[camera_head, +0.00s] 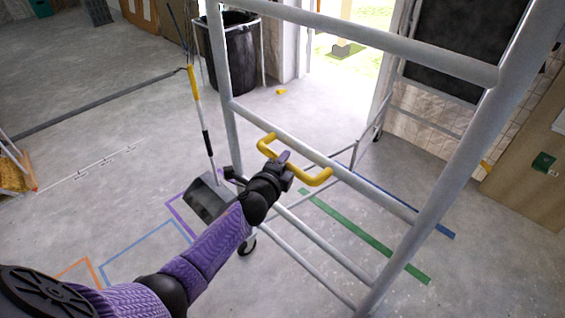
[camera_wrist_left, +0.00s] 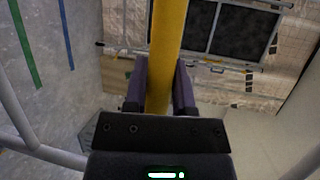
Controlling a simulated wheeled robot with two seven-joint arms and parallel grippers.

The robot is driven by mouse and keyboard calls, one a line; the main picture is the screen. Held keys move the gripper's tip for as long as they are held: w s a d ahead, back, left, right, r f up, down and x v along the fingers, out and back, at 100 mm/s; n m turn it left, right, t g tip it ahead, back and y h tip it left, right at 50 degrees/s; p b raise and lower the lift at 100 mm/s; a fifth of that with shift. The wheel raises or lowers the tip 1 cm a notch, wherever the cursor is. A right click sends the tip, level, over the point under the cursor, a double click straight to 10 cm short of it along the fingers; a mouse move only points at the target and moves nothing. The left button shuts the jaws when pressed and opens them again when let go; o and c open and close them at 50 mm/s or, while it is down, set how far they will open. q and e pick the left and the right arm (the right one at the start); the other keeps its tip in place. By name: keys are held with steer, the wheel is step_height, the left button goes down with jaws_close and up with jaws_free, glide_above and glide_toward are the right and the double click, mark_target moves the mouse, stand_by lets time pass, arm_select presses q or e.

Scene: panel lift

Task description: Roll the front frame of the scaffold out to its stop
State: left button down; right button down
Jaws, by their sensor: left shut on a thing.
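The front frame of the scaffold (camera_head: 225,70) is a grey tubular frame with crossbars, standing close in front of me in the head view. A yellow handle (camera_head: 318,180) is fixed on its middle crossbar. My left gripper (camera_head: 285,158) is shut on the yellow handle. In the left wrist view the yellow bar (camera_wrist_left: 168,45) runs between the two fingers of the left gripper (camera_wrist_left: 158,85). A caster of the frame (camera_head: 247,244) stands on the floor at its lower left. My right gripper is not in view.
A green strip (camera_head: 365,236) and a blue strip (camera_head: 440,228) lie on the floor beyond the frame. A black bin (camera_head: 243,55) and a long-handled dustpan (camera_head: 207,200) stand at the left. A wooden panel (camera_head: 530,150) leans at the right. The floor at left is mostly clear.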

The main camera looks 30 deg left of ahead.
arm_select(q)
steer(key=shift+s+f, duration=0.1)
steer(key=shift+f, duration=0.15)
steer(key=c, duration=0.7)
jaws_free()
steer(key=shift+o, duration=1.3)
steer(key=shift+s+a+r, duration=0.1)
steer(key=shift+r, duration=0.05)
steer(key=p+v, duration=0.3)
steer(key=v, duration=0.6)
steer(key=shift+s, duration=0.4)
steer(key=shift+r, duration=0.1)
